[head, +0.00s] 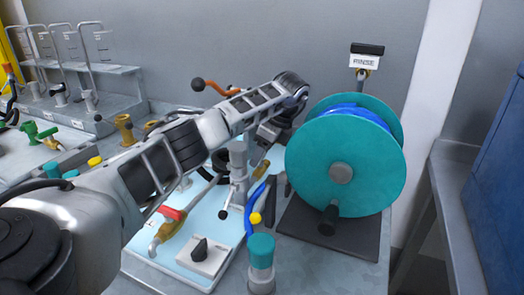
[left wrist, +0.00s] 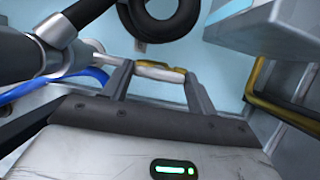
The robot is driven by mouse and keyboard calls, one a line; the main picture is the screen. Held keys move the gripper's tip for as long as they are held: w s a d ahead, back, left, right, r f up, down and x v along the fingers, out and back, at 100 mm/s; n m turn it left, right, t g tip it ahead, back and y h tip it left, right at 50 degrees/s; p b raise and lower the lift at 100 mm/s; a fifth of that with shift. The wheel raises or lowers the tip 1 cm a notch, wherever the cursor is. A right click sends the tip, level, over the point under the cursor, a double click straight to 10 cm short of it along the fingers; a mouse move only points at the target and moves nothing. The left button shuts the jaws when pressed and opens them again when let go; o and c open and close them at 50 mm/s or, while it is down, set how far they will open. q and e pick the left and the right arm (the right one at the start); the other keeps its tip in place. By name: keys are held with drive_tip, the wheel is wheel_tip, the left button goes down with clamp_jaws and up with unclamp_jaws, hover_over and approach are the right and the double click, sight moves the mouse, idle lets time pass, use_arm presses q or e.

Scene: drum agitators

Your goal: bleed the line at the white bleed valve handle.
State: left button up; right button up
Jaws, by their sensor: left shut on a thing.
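My left gripper (left wrist: 158,78) is closed across a short white handle with brass-coloured parts (left wrist: 160,70), which I take to be the bleed valve handle. One finger stands at each end of it, over the pale blue board. In the head view my left arm reaches across the bench and its gripper (head: 268,138) points down beside the grey upright pipe. The handle is mostly hidden there; a brass fitting (head: 260,170) shows just below the gripper. My right gripper is in neither view.
A teal hose reel (head: 340,160) with blue hose stands close on the right. A red-handled valve (head: 172,213), a white box with a black knob (head: 200,256) and a teal-capped bottle (head: 261,262) stand in front. A black hose loop (left wrist: 165,15) hangs near the gripper.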

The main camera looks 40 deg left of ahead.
use_arm(q)
drive_tip(key=o, duration=1)
drive_tip(key=shift+r, duration=0.1)
drive_tip(key=p+v, duration=0.2)
drive_tip(key=v, duration=1.3)
drive_tip(key=shift+r, duration=0.4)
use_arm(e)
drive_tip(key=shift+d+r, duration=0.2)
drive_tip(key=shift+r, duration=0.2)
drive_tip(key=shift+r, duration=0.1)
